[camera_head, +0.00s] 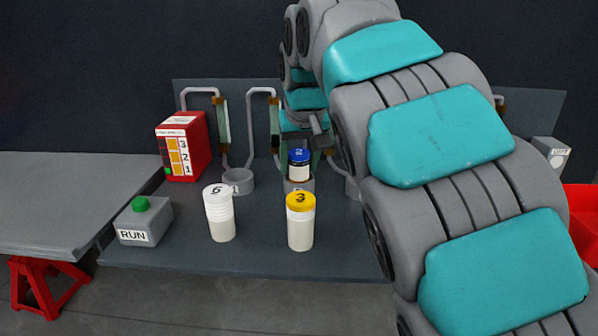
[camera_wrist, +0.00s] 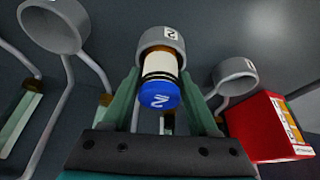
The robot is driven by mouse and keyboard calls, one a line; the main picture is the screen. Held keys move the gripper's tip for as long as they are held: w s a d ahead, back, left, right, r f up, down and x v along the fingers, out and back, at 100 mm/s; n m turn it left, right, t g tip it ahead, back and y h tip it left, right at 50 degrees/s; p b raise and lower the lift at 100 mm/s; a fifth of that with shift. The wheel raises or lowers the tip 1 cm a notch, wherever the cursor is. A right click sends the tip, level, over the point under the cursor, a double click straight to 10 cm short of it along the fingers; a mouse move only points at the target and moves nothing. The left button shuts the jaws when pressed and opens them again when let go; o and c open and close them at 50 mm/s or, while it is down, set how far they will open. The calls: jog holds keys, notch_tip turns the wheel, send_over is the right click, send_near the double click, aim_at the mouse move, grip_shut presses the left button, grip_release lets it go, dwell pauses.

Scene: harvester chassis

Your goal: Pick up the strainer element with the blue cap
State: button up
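The strainer element with the blue cap (camera_head: 299,166) stands upright in the middle cup (camera_head: 298,186) at the back of the bench, its cap marked 2. In the wrist view the blue cap (camera_wrist: 159,95) and its white, black-banded body show between my two green fingers. My gripper (camera_wrist: 161,79) is open, with one finger on each side of the element. A small gap seems to show on each side, so I see no firm contact.
A white-capped element (camera_head: 220,214) and a yellow-capped element (camera_head: 300,222) stand on the bench in front. Cup 1 (camera_head: 238,182), bent pipes and a red indicator box (camera_head: 182,146) are to the left. A RUN box with a green button (camera_head: 144,221) sits front left.

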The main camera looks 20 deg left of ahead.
grip_shut()
jog(key=shift+r, duration=0.1)
dwell(0.3)
